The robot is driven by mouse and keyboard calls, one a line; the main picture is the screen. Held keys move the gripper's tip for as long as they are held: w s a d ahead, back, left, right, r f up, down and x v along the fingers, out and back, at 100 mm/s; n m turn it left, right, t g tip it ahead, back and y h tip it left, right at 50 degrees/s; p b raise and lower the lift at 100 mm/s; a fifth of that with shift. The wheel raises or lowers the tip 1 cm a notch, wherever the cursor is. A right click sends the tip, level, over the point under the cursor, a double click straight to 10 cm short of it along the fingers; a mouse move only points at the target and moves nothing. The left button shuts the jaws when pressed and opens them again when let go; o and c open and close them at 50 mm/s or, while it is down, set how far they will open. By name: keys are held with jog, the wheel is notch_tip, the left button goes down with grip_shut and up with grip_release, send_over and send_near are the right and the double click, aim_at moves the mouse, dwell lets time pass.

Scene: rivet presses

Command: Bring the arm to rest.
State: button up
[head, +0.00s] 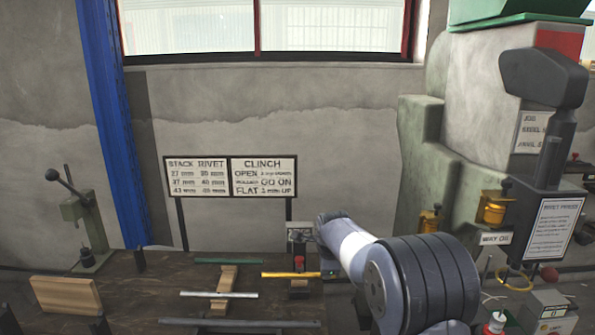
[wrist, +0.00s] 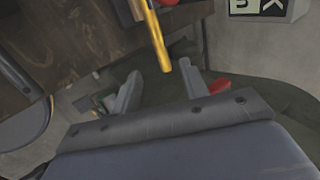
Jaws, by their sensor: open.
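My arm reaches from the right of the head view over the right end of the workbench (head: 150,310). My gripper (wrist: 159,74) shows in the wrist view with its two fingers spread apart. The end of a yellow rod (wrist: 158,38) shows at the gap between the fingertips; I cannot tell whether it touches a finger. In the head view the yellow rod (head: 290,275) lies across the bench, its right end close to the end of my arm. The gripper itself is mostly hidden there behind my arm links.
A pale rod (head: 218,294) lies over a wooden piece (head: 226,277) on the bench. A wooden block (head: 66,296) and a lever press (head: 84,218) are at the left. A large rivet press (head: 480,110) stands at the right. Signboards (head: 230,176) stand behind the bench.

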jog(key=x, duration=0.9)
jog(key=shift+w+f+p, duration=0.2)
jog(key=shift+p, duration=0.15)
jog(key=shift+s+r, duration=0.45)
jog(key=shift+s, duration=0.55)
jog(key=shift+r, duration=0.1)
